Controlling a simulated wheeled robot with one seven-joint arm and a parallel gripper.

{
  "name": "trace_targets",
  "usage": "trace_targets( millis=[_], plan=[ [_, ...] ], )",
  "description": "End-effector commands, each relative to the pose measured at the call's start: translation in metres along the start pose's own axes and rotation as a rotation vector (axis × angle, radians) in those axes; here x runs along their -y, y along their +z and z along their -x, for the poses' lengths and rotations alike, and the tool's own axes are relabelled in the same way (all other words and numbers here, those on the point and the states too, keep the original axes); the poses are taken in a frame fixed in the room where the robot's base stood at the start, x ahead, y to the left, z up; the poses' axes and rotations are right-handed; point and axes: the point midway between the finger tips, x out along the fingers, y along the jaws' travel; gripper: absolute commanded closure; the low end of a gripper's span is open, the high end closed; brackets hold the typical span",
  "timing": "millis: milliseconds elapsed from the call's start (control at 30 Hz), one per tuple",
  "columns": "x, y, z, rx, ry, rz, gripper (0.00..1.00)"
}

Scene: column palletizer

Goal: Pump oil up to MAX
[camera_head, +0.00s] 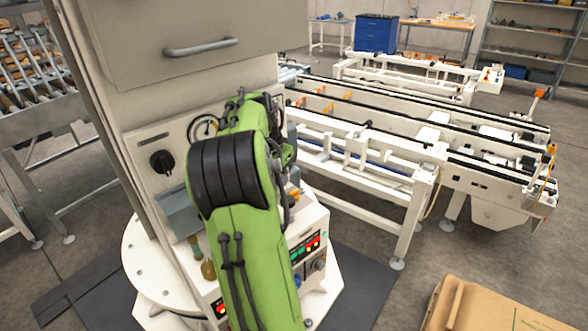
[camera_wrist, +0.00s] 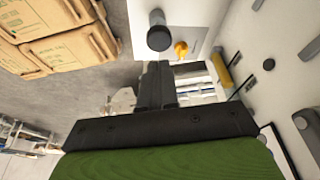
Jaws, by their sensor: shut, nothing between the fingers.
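My gripper (camera_wrist: 157,85) shows in the wrist view, its two dark fingers closed together with nothing between them. A black round knob or lever end (camera_wrist: 160,35) stands out from a white panel just beyond the fingertips, apart from them. An orange-yellow knob (camera_wrist: 181,49) is beside it on the right. A yellow strip (camera_wrist: 222,68), possibly an oil sight glass, sits on the white machine side; no level or MAX mark is readable. In the head view my green arm covers part of the column's panel and hides my gripper. A grey box (camera_head: 180,215) shows left of the arm.
A black rotary switch (camera_head: 162,162) and a gauge (camera_head: 203,127) are on the column. Coloured buttons (camera_head: 307,245) sit low at the right. White conveyors (camera_head: 400,165) stand behind at right. Cardboard boxes (camera_wrist: 60,40) lie at the wrist view's upper left.

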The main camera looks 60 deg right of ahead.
Motion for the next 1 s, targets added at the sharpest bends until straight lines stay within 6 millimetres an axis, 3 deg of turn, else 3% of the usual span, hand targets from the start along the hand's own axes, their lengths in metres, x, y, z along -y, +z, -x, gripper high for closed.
trace_targets(
  millis=[100, 300, 733, 1000],
  plan=[
    [-0.001, 0.001, -0.029, 0.003, 0.003, -0.001, 1.0],
    [-0.001, 0.01, -0.056, 0.001, 0.002, -0.001, 1.0],
    [-0.001, 0.012, -0.062, 0.0, 0.0, -0.001, 1.0],
    [-0.001, 0.021, -0.093, 0.001, 0.001, 0.0, 1.0]
  ],
)
